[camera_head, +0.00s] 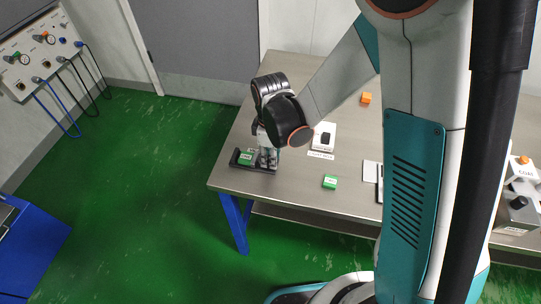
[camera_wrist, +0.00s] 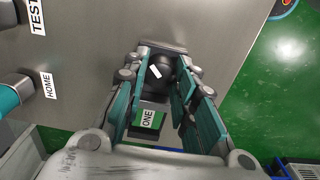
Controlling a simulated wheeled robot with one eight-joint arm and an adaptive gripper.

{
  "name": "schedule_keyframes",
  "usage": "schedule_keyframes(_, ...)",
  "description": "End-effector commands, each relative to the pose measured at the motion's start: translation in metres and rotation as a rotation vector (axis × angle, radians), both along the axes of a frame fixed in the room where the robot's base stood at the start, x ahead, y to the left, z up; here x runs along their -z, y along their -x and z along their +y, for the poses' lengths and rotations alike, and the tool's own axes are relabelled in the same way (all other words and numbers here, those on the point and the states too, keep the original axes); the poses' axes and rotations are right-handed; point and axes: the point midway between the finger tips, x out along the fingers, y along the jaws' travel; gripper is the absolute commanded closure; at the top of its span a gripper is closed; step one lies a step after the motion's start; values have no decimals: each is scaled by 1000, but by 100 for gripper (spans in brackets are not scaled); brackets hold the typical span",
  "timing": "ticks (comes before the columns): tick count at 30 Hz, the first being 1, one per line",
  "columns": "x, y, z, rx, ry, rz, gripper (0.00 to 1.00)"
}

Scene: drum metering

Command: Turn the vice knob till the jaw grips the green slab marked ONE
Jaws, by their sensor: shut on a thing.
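The green slab marked ONE (camera_wrist: 150,117) lies in the dark vice. In the head view the slab (camera_head: 246,158) sits at the left part of the vice (camera_head: 236,164), near the table's front left corner. The vice knob (camera_wrist: 161,68) is dark with a white mark, and it lies between the fingers of my gripper (camera_wrist: 163,80). My gripper (camera_head: 268,157) points down at the right end of the vice and is shut on the knob. Fingers partly hide the vice jaw, so I cannot tell whether it touches the slab.
A second green block (camera_head: 329,182) lies on the table (camera_head: 300,200) to the right. A white box with a dark top (camera_head: 324,136) stands behind my gripper. An orange block (camera_head: 366,98) lies farther back. The wrist view shows TEST (camera_wrist: 38,17) and HOME (camera_wrist: 47,86) labels.

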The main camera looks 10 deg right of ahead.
Motion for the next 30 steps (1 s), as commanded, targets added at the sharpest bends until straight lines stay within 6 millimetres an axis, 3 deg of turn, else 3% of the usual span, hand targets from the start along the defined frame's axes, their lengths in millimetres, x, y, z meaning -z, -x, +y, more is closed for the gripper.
schedule_keyframes(18,0,0,0,483,0,0,98)
schedule_keyframes(30,0,0,0,631,0,0,98)
